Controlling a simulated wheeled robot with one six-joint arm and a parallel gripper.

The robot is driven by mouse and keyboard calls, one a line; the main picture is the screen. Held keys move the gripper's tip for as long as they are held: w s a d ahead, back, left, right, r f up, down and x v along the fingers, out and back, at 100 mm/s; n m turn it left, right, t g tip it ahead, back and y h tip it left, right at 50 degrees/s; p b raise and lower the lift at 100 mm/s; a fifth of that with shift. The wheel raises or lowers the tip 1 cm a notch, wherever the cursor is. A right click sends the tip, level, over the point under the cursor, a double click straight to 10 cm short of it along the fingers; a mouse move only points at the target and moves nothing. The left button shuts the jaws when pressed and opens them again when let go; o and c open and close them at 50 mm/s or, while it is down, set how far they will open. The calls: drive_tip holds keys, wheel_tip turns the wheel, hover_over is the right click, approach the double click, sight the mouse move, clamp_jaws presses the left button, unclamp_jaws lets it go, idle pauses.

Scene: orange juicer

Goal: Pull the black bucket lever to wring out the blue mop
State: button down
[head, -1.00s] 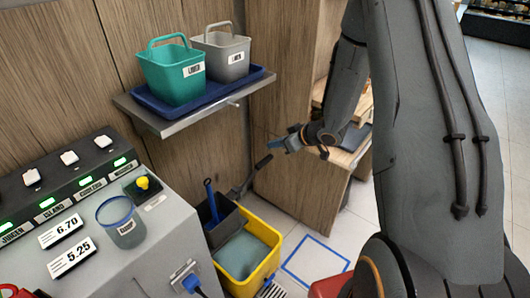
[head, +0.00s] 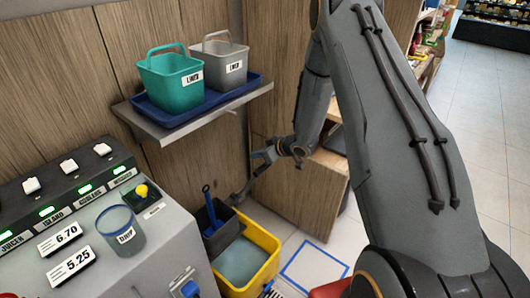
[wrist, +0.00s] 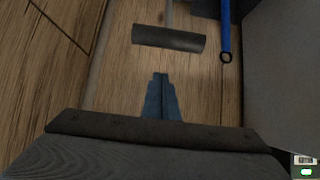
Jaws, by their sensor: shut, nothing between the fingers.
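The yellow mop bucket (head: 262,262) stands on the floor with a black wringer (head: 221,236) on its left side. The blue mop handle (head: 209,206) sticks up from the wringer and also shows in the wrist view (wrist: 226,32). The black lever (head: 240,193) slants up and right from the wringer. Its thick dark grip (wrist: 169,39) lies crosswise in the wrist view, ahead of my fingertips. My gripper (head: 267,153) is shut and empty, close to the lever's upper end. In the wrist view, a gap shows between my fingertips (wrist: 160,76) and the grip.
A grey counter (head: 150,255) with switches and a cup (head: 121,232) stands at left. A shelf (head: 195,113) with teal and grey baskets hangs above the bucket. A wooden cabinet (head: 295,195) stands behind my gripper. Blue-outlined floor (head: 314,268) lies right of the bucket.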

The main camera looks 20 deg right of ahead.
sight(263, 166)
drive_tip(key=shift+s+d+f+p, duration=0.3)
drive_tip(key=shift+s+d+f, duration=0.15)
drive_tip(key=shift+s+f, duration=0.2)
drive_tip(key=shift+s+d+f+p, duration=0.3)
drive_tip(key=shift+s+d+f, duration=0.1)
drive_tip(key=shift+s+f, duration=0.2)
drive_tip(key=shift+d, duration=0.1)
